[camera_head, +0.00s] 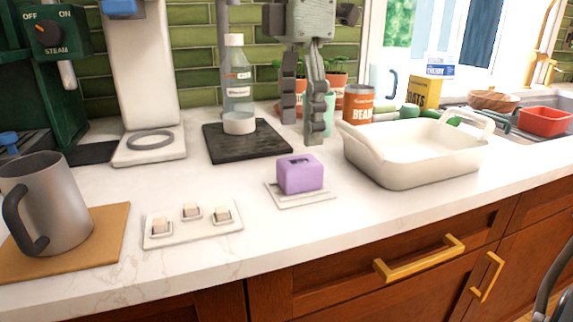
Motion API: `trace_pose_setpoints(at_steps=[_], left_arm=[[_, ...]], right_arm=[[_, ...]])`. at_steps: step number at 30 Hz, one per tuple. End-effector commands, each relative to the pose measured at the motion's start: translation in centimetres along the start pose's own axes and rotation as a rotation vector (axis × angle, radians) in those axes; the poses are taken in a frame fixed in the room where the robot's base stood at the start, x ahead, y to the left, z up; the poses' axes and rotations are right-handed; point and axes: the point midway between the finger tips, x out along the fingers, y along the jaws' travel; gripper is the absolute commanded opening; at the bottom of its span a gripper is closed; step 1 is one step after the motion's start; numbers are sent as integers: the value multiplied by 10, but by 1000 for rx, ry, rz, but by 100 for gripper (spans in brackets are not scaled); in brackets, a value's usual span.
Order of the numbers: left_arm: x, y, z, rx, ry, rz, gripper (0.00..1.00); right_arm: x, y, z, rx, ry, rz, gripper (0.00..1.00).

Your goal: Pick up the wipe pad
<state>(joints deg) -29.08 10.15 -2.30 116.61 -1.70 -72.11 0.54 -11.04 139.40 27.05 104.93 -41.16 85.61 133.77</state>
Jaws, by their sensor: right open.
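A purple block (299,174), which looks like the wipe pad, sits on a thin pale square tray (318,198) near the counter's front edge. It has a small dark marking on its upper face. My right gripper (303,122) hangs pointing down, just above and behind the block in the picture. Its two grey fingers are apart, with nothing between them. It does not touch the block. My left gripper is not in view.
A cream baking dish (413,150) stands right of the block. A white plate (192,224) with small cubes and a grey mug (45,205) are at left. A can (358,104) stands behind.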

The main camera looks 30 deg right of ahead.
Motion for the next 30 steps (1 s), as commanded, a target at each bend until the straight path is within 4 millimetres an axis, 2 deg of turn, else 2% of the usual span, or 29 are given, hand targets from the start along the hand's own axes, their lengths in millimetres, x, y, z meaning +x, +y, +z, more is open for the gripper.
trace_pose_setpoints(at_steps=[13, 16, 23, 30], left_arm=[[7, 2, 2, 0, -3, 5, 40], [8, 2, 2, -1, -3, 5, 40], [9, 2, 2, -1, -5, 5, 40], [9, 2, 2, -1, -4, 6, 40]], right_arm=[[59, -5, -2, -2, 1, -3, 67], [66, -5, -2, 0, 0, -2, 67], [68, -4, -2, 1, 0, 1, 67], [67, -4, -2, 0, 0, 1, 39]])
